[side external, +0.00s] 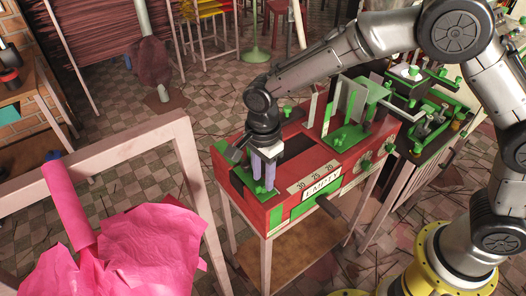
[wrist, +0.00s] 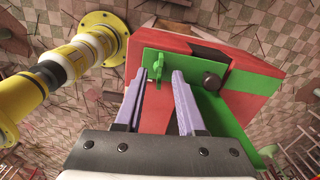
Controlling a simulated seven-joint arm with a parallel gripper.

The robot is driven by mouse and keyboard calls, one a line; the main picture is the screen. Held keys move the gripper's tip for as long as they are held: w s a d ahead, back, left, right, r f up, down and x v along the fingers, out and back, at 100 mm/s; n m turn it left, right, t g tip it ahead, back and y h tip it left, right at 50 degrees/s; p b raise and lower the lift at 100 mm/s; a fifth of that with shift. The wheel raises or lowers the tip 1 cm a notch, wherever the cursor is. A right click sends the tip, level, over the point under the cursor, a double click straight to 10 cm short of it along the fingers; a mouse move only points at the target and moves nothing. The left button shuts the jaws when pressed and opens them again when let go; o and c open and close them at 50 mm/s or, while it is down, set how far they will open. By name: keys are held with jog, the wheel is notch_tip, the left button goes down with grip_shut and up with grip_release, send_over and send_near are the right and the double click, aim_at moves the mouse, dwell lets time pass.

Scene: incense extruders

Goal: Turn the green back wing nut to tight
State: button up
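A green wing nut (wrist: 157,68) stands on a green plate (wrist: 190,68) of the red machine in the wrist view. It shows just beyond and between my fingertips, closer to the left finger. My gripper (wrist: 160,82) has two pale purple fingers set well apart, with nothing clearly held between them. In the side external view my gripper (side external: 263,186) points down over the left end of the red machine (side external: 335,163). I cannot pick out the wing nut there. I cannot tell whether the fingers touch it.
A dark round knob (wrist: 212,81) sits right of the fingers in the wrist view. Raised green plates (side external: 352,104) stand on the machine to the right of my gripper. A second machine (side external: 437,120) stands behind.

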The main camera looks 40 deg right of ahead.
aim_at(263, 182)
notch_tip(263, 182, up, 12)
jog(key=shift+r, duration=0.2)
dwell(0.4)
jog(key=s+d+r+t, duration=0.2)
jog(key=s+d+r, duration=0.35)
jog(key=d, duration=0.25)
jog(key=s+d+r+t, duration=0.2)
jog(key=s+d+r, duration=0.2)
jog(key=d+r, duration=0.35)
jog(key=s+d+f+n, duration=0.2)
jog(key=s+f+n, duration=0.2)
jog(key=s+n, duration=0.2)
jog(key=s+d+f+n+t, duration=0.1)
jog(key=s+d+f+n, duration=0.2)
jog(key=s+n, duration=0.4)
jog(key=shift+s+d+f+n+t, duration=0.15)
jog(key=shift+d+f+n+t, duration=0.25)
jog(key=shift+n, duration=1.5)
jog(key=shift+o, duration=0.2)
jog(key=shift+a, duration=0.15)
